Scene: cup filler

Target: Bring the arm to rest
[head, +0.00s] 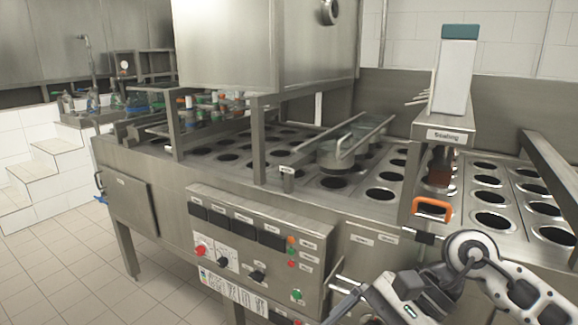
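My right arm (480,262), white and grey, comes in from the lower right corner. Its gripper (336,299) points left, low in front of the machine's front panel. Its two slim metal fingers look spread apart, with nothing seen between them. Whether the fingers touch the panel's right side cannot be told. My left arm and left gripper are not in view.
The steel cup filler (140,165) fills the middle, its top full of round cup holes. A control box (262,250) with knobs and buttons juts out beside my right gripper. An orange handle (432,209) is above my arm. Tiled floor (60,270) is clear at left.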

